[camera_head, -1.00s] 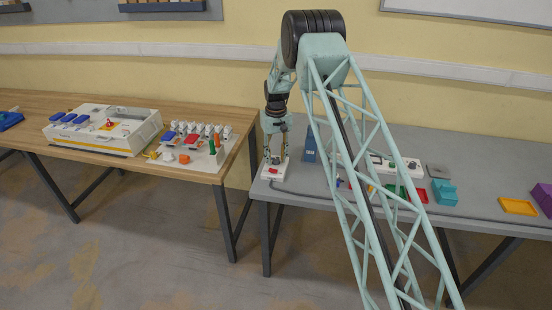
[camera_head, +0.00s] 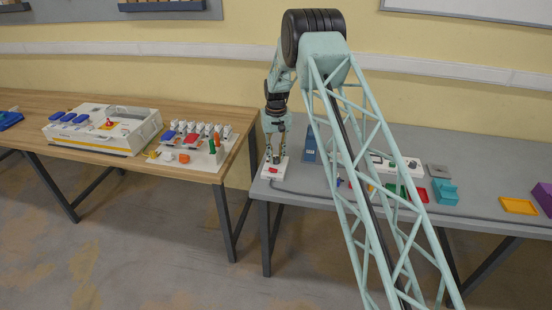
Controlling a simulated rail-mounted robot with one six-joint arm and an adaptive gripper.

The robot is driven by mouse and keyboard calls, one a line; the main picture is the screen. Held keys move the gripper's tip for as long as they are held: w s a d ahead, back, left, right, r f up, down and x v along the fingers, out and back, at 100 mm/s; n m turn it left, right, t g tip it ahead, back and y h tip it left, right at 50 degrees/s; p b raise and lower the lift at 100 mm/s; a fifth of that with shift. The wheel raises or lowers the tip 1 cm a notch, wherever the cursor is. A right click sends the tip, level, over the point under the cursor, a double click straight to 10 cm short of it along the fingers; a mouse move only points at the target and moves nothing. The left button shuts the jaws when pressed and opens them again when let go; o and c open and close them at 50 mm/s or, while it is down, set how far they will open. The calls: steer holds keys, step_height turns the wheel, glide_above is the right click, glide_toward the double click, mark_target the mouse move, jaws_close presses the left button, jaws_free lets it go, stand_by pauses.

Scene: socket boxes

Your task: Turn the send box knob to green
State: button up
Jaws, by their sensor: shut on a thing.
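A small white box (camera_head: 265,172) with a red part (camera_head: 273,170) on its front lies at the left end of the grey table; I take it to be the send box. My gripper (camera_head: 275,160) points straight down over this box, with its fingertips at the box top. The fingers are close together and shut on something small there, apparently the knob. The knob is hidden by the fingers, so I cannot tell its colour or which way it points.
A blue block (camera_head: 310,148) stands just right of my gripper, and a white panel (camera_head: 405,166) lies behind my arm. Coloured trays, such as a yellow one (camera_head: 517,206), lie to the right. A wooden table (camera_head: 180,106) with a larger white box (camera_head: 103,130) stands left, across a gap.

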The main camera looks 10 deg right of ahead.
mark_target(276, 158)
steer(key=m+b, duration=0.1)
steer(key=m, duration=0.2)
steer(key=shift+m, duration=2.2)
steer(key=o, duration=0.9)
steer(key=shift+c, duration=0.2)
steer(key=shift+r, duration=0.15)
step_height(276, 158, up, 12)
